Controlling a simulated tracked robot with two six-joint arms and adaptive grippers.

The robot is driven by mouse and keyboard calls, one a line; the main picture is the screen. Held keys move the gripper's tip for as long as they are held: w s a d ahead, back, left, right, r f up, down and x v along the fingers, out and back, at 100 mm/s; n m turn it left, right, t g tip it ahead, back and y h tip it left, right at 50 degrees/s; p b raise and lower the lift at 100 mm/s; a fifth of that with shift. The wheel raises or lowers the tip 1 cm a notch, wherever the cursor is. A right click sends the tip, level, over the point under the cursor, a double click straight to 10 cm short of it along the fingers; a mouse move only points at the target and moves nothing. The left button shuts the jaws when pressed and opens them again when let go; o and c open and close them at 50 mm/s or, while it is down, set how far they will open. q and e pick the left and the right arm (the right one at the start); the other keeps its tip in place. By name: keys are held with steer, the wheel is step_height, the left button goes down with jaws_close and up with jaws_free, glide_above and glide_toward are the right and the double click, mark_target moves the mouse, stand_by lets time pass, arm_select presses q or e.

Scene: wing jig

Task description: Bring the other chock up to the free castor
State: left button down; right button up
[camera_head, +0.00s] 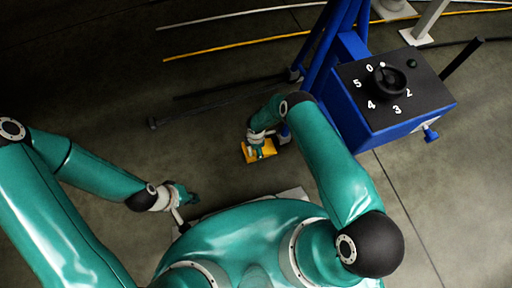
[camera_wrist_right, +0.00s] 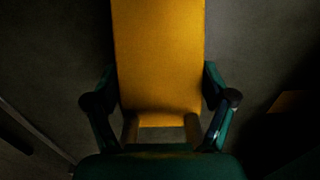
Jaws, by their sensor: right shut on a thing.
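A yellow chock (camera_head: 262,152) is at the floor below the blue stand in the head view. My right gripper (camera_head: 257,142) is shut on it. In the right wrist view the chock (camera_wrist_right: 160,60) fills the middle, between the two fingers of the right gripper (camera_wrist_right: 161,128). A small blue and grey part (camera_head: 285,134), perhaps a castor, shows just right of the chock, partly hidden by my right arm. Whether they touch cannot be told. My left gripper (camera_head: 186,197) is low at the left, away from the chock; its fingers are too small to read.
The blue stand (camera_head: 345,115) carries a black dial panel (camera_head: 390,85) with numbers. A yellow patch (camera_wrist_right: 289,101) shows at the right of the wrist view, dim. The left floor is clear.

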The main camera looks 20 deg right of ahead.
steer(key=o, duration=1.7)
steer(key=shift+r+p, duration=0.35)
steer(key=shift+r, duration=0.15)
step_height(320, 180, up, 11)
steer(key=p, duration=0.4)
steer(key=s+r+m+y, duration=0.1)
steer(key=s+r+m, duration=0.4)
steer(key=s+m, duration=0.1)
steer(key=s+a+r+m+y, duration=0.1)
steer(key=s+r+m, duration=0.5)
steer(key=m, duration=0.1)
steer(key=s+a+r+m+y, duration=0.1)
steer(key=s+r+m+y, duration=0.1)
steer(key=s+r+m, duration=0.4)
steer(key=shift+s+m+t, duration=0.3)
steer(key=shift+s+m, duration=0.3)
steer(key=shift+m, duration=0.2)
